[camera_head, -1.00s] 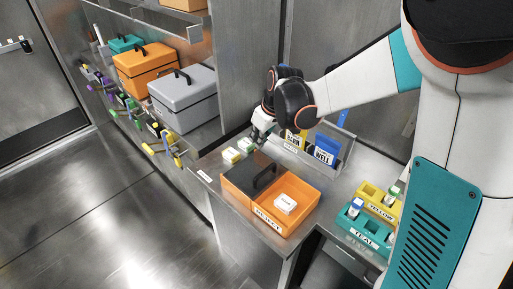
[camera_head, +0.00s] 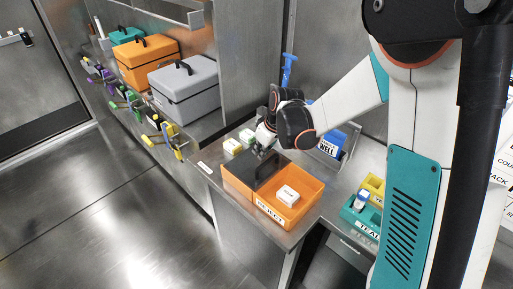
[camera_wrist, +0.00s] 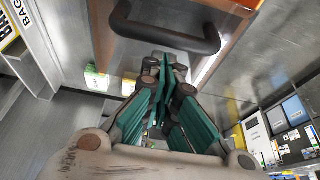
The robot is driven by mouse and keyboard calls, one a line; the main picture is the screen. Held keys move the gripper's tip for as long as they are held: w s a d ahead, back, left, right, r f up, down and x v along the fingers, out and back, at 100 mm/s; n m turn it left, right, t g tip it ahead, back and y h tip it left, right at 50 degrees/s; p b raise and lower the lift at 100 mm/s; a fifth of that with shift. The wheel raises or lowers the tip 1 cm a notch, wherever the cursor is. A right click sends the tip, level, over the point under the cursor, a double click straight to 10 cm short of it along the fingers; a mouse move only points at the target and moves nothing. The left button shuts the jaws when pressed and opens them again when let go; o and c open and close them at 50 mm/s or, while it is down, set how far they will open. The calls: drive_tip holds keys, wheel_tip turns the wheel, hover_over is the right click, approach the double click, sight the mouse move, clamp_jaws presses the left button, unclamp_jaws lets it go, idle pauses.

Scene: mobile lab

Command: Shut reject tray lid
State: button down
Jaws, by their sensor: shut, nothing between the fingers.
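The orange reject tray (camera_head: 276,213) sits on the metal bench with a white box (camera_head: 288,195) inside its open right part. Its dark lid (camera_head: 250,172) covers the left part and carries a black handle, partly hidden behind my gripper in the head view. My gripper (camera_head: 262,150) is shut and empty, just at the lid's back near the handle. In the wrist view the shut fingers (camera_wrist: 172,75) show close to the dark handle (camera_wrist: 165,38). I cannot tell whether they touch it.
Small white-and-green boxes (camera_head: 233,146) stand on the bench left of the tray. Teal (camera_head: 362,217) and yellow (camera_head: 373,187) racks are at right. Grey (camera_head: 184,88) and orange (camera_head: 148,60) cases sit on the left shelf.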

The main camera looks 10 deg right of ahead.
drive_tip(key=shift+s+d, duration=0.15)
drive_tip(key=shift+s, duration=0.05)
drive_tip(key=s+d, duration=0.9)
drive_tip(key=s, duration=0.3)
drive_tip(key=shift+s, duration=0.1)
drive_tip(key=shift+a, duration=0.15)
wheel_tip(320, 180, up, 10)
drive_tip(key=p, duration=0.3)
drive_tip(key=shift+w+a+p, duration=0.15)
drive_tip(key=shift+w+p, duration=0.05)
drive_tip(key=shift+p, duration=0.1)
drive_tip(key=shift+r, duration=0.2)
